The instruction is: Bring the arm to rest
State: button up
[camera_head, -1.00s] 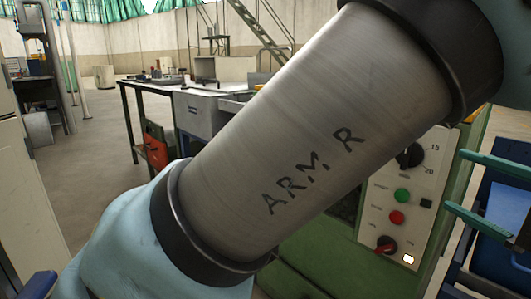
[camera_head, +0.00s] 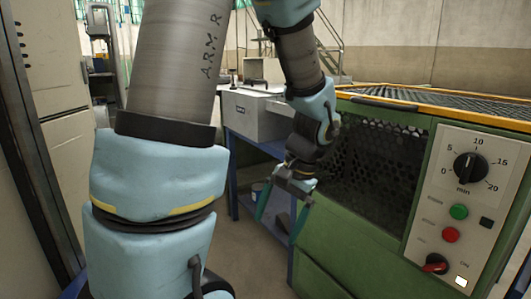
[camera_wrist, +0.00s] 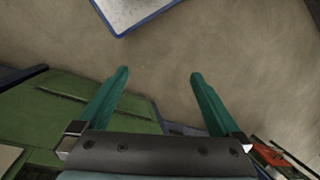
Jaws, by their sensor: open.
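My gripper (camera_head: 281,212) hangs at the end of my arm, pointing down, in front of the green furnace (camera_head: 330,262). Its two teal fingers are apart, with nothing between them. In the wrist view my gripper (camera_wrist: 158,75) is open and empty above the bare floor (camera_wrist: 165,50). My arm is bent, with its upper link marked "ARM R" at the left of the head view and the forearm coming down near the middle.
The furnace has a dark mesh side (camera_head: 375,165) and a control panel (camera_head: 462,195) with a dial, buttons and a switch. A blue-framed workbench (camera_head: 255,120) stands behind my gripper. A pale cabinet (camera_head: 60,100) is at the left. A blue-edged panel (camera_wrist: 130,12) shows in the wrist view.

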jog(key=w+a+n+t+h, duration=0.15)
jog(key=a+n+h, duration=0.35)
jog(key=a, duration=0.5)
notch_tip(320, 180, up, 26)
jog(key=y+p, duration=0.1)
jog(key=p, duration=2.5)
jog(key=shift+s+d+f+n, duration=0.15)
jog(key=shift+s+d+n, duration=0.05)
jog(key=shift+d+n, duration=0.1)
